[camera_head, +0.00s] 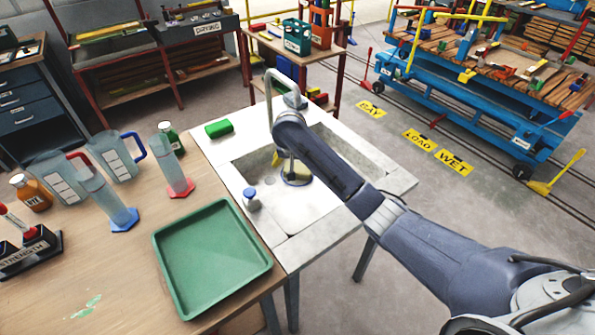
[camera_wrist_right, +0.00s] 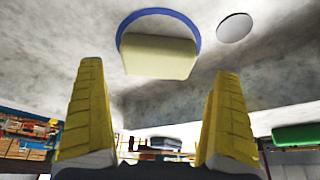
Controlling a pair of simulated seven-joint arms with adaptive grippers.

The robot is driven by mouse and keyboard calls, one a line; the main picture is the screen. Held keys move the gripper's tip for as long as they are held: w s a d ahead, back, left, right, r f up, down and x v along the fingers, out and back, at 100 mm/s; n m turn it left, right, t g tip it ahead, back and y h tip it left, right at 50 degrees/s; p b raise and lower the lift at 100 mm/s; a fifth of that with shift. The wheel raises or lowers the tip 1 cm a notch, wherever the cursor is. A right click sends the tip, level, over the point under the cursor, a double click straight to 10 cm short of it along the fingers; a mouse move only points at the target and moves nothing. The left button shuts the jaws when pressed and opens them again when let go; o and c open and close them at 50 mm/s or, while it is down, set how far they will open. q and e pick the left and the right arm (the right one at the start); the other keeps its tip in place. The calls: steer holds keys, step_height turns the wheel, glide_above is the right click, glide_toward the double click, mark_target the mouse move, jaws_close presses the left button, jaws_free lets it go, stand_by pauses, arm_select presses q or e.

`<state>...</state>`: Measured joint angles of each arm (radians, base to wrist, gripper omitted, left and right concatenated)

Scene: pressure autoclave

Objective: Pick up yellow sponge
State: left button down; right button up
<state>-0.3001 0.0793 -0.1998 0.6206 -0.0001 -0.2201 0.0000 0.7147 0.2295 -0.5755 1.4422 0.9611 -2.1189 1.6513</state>
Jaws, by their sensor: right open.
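The pale yellow sponge (camera_wrist_right: 160,57) lies in a round blue-rimmed dish (camera_wrist_right: 197,30) in the sink. In the head view the sponge (camera_head: 301,171) is mostly hidden by my right arm and gripper. My right gripper (camera_wrist_right: 159,72) is open, with its two yellow fingers spread apart and nothing between them. The sponge shows beyond the fingertips, roughly centred between them and apart from them. In the head view my right gripper (camera_head: 289,165) reaches down into the sink, over the dish. My left gripper is not in view.
The sink (camera_head: 275,222) has raised walls and a tall tap (camera_head: 268,90) at its back. A green block (camera_head: 219,129) lies on the sink's left ledge. A green tray (camera_head: 212,258) and several jugs and cylinders occupy the wooden table.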

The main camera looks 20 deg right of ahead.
mark_target(297, 168)
steer(key=shift+x, duration=2.55)
steer(key=shift+d, duration=0.15)
steer(key=c, duration=0.6)
